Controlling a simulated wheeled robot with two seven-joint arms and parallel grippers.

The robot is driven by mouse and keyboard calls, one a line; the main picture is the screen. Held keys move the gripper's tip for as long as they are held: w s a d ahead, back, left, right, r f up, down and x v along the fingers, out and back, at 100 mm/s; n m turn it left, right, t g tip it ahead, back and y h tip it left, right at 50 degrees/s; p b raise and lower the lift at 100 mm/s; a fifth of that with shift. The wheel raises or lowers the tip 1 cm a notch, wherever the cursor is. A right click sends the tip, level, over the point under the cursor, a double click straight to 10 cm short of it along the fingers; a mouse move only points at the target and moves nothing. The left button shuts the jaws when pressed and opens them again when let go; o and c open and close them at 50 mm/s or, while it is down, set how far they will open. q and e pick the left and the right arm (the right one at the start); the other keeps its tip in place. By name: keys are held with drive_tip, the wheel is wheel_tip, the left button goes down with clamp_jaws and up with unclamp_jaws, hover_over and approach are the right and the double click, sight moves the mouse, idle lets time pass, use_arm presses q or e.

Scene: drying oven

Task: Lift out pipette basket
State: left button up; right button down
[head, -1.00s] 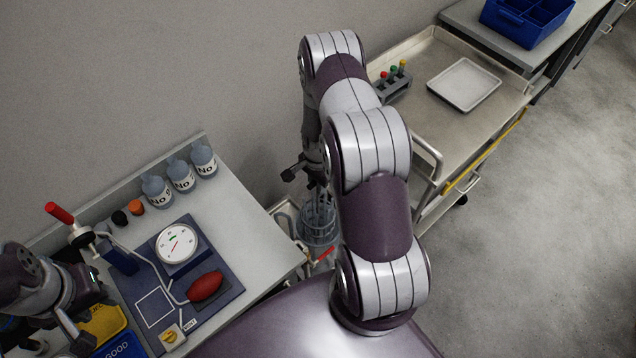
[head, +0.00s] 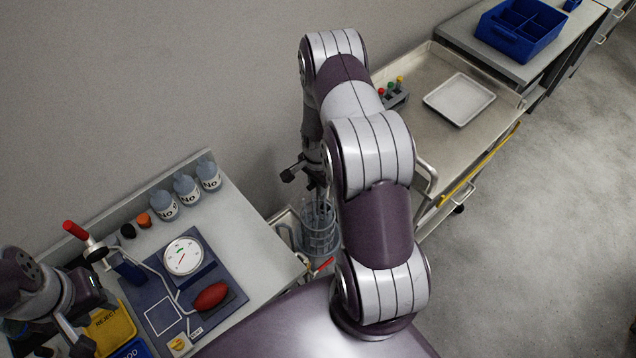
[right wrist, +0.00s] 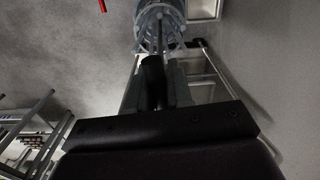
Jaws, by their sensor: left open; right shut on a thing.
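The pipette basket (head: 318,232), a grey-blue round wire-like basket, hangs beside the right end of the left bench, partly hidden behind my right arm. In the right wrist view the basket (right wrist: 160,22) is at the top centre, just beyond the fingers. My right gripper (head: 318,188) is above it, shut on its thin upright handle; its fingers (right wrist: 163,80) also show in the wrist view. My left gripper (head: 62,348) is open and empty at the lower left, near the yellow reject tray.
The left bench (head: 235,215) holds several bottles (head: 187,190), a blue board with a dial gauge (head: 184,255), and a red bulb (head: 210,297). A steel trolley (head: 440,125) with a white tray (head: 459,99) stands right. A blue divided bin (head: 521,28) is beyond.

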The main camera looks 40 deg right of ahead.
drive_tip(key=shift+r+p, duration=2.65)
drive_tip(key=shift+r, duration=1.05)
